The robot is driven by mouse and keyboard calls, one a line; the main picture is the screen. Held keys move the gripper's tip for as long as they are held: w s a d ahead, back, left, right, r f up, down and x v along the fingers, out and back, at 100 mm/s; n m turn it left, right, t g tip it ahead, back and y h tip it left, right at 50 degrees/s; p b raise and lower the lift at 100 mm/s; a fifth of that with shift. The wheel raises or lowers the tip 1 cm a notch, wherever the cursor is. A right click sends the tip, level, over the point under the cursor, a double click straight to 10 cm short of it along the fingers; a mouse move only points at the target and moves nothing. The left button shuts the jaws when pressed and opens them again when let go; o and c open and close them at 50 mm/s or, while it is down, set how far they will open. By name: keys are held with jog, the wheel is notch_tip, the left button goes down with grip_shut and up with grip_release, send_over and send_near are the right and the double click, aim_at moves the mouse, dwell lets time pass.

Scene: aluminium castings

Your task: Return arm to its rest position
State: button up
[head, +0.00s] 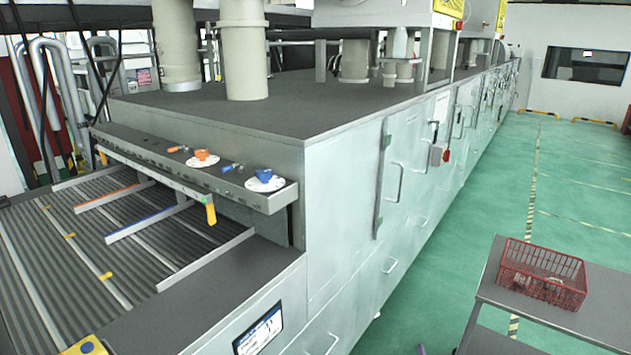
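Neither my arm nor my gripper shows in the head view, so its pose and whether it holds anything cannot be seen. A red plastic basket (541,277) stands on the grey top of a cart (489,285) at the lower right. Some small pale pieces (552,285) lie in the basket, too small to make out.
A long grey-green machine (345,200) with doors and handles fills the middle. Its ribbed conveyor (75,250) lies at left. An orange fitting (202,155) and a blue fitting (263,175) sit on its ledge. Green floor (480,190) is clear between machine and cart.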

jog(key=s+a+f+m+g+b, duration=0.1)
jog(key=s+a+f+m+g, duration=0.3)
jog(key=f, duration=0.3)
jog(key=s+a+f+m+g+b, duration=0.1)
jog(key=s+a+f+m+g, duration=0.1)
jog(key=s+a+f+m, duration=0.25)
jog(key=s+a+f+m+g+b, duration=0.1)
jog(key=s+a+f+m+g, duration=0.2)
jog(key=a+f, duration=0.45)
jog(key=s+a+f+m+g+y, duration=0.1)
jog(key=s+a+m+g, duration=0.1)
jog(key=s+m+g, duration=0.3)
jog(key=s+a+f+m+g+y, duration=0.1)
jog(key=s+m+g, duration=0.4)
jog(key=s+m, duration=0.6)
jog(key=s+a, duration=0.1)
jog(key=s, duration=0.7)
jog(key=shift+m, duration=0.35)
jog(key=shift+s+f, duration=0.1)
jog(key=c, duration=0.6)
jog(key=shift+d, duration=0.15)
